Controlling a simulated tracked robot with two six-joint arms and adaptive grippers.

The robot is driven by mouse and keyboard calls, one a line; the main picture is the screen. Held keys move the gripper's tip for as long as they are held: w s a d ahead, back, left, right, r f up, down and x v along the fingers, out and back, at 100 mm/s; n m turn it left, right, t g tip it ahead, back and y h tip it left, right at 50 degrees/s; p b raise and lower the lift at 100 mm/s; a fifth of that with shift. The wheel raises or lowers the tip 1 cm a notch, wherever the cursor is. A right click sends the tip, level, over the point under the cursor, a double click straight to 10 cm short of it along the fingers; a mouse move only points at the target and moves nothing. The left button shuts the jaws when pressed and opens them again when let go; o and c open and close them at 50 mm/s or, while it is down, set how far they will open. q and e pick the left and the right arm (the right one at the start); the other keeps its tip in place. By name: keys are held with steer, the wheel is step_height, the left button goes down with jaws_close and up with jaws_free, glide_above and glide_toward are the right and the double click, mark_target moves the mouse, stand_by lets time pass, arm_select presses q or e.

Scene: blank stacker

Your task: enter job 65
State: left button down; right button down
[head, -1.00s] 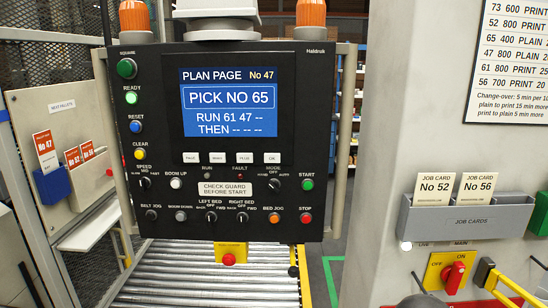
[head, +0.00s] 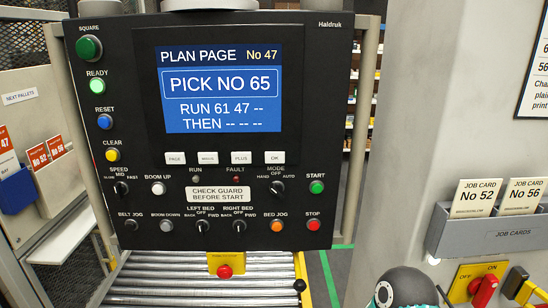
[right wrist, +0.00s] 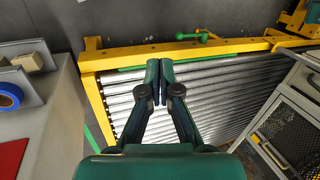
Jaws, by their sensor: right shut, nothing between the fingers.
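The control panel (head: 330,100) fills the middle of the head view. Its screen (head: 220,88) reads "PLAN PAGE No 47", "PICK NO 65", "RUN 61 47 --" and "THEN -- -- --". Below the screen sits a row of white buttons: PAGE (head: 175,158), a second button (head: 208,158) with small lettering, PLUS (head: 241,158) and OK (head: 274,158). My right gripper (right wrist: 159,66) is shut and empty in the right wrist view, above the roller conveyor. A rounded part of my right arm shows at the bottom of the head view. My left gripper is in neither view.
A grey holder (head: 480,233) with job cards No 52 (head: 475,199) and No 56 (head: 521,197) is on the right wall, above a red switch (head: 482,290). The roller conveyor (right wrist: 190,100) with its yellow frame (right wrist: 140,55) lies under the panel. Pallet tickets (head: 40,157) hang at the left.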

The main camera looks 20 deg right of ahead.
mark_target(275, 158)
steer(key=w+r+n+t, duration=0.2)
steer(key=w+r+t, duration=0.1)
steer(key=w+r, duration=1.05)
steer(key=w+r+t, duration=0.3)
steer(key=w+r, duration=0.7)
steer(key=r, duration=0.4)
steer(key=s+d+r+t, duration=0.1)
steer(key=r+t, duration=0.1)
steer(key=r, duration=1.4)
steer(key=s+d+r+n+t, duration=0.1)
steer(key=s+d+r+t, duration=0.1)
steer(key=r, duration=1.4)
steer(key=shift+r+n+t+y, duration=0.3)
steer(key=shift+t, duration=0.1)
steer(key=shift+w+d, duration=0.1)
steer(key=shift+w, duration=0.05)
steer(key=shift+w+d+p, duration=0.4)
steer(key=shift+w, duration=1)
steer(key=shift+w+d+p, duration=0.35)
steer(key=shift+w, duration=1.05)
steer(key=shift+w+d+p, duration=0.4)
steer(key=shift+w, duration=1)
